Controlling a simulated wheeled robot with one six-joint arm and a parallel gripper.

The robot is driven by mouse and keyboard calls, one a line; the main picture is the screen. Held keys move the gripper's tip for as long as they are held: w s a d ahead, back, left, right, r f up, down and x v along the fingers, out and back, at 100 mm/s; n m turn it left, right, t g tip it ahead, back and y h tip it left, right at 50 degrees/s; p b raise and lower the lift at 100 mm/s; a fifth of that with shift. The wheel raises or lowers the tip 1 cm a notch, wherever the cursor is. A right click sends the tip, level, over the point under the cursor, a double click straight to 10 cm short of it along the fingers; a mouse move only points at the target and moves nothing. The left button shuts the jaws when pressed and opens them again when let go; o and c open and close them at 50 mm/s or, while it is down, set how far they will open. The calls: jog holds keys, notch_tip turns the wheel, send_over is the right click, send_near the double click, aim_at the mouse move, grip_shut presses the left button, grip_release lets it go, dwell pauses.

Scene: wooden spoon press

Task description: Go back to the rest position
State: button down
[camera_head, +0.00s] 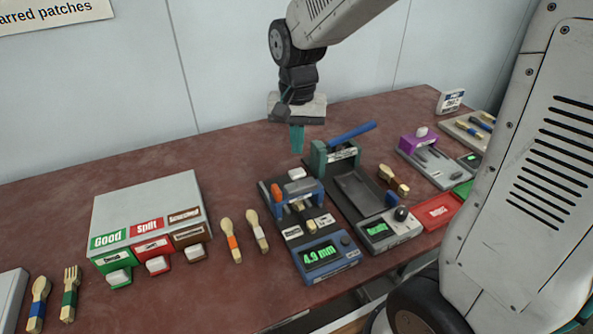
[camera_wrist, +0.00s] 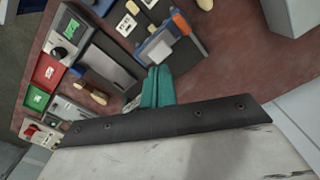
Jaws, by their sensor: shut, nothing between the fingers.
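My gripper (camera_head: 297,140) hangs from the arm above the back of the table, with its green fingers together and empty. In the wrist view its fingertips (camera_wrist: 158,72) point over the devices on the table. It is behind and above the blue gauge device (camera_head: 316,250), whose display reads 4.9 mm, and left of the press (camera_head: 320,155) with the blue lever (camera_head: 352,131). A gap of air shows between the fingertips and the table in the head view.
A sorting box (camera_head: 150,200) marked Good, Split and Scorched stands left. A purple device (camera_head: 420,143), red tray (camera_head: 440,211) and small sign (camera_head: 450,101) are at right. The table's back left (camera_head: 100,165) is clear.

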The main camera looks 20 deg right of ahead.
dwell(0.4)
jog(key=shift+s+n, duration=0.2)
jog(key=shift+n, duration=0.1)
jog(key=s+d+r+n, duration=0.1)
jog(key=s+r+n, duration=0.1)
jog(key=s, duration=0.8)
jog(key=s+d+r+n+t, duration=0.1)
jog(key=s+r, duration=0.4)
jog(key=s, duration=0.6)
jog(key=shift+s+d+r+n, duration=0.15)
jog(key=shift+s+d+n, duration=0.3)
jog(key=shift+n, duration=0.75)
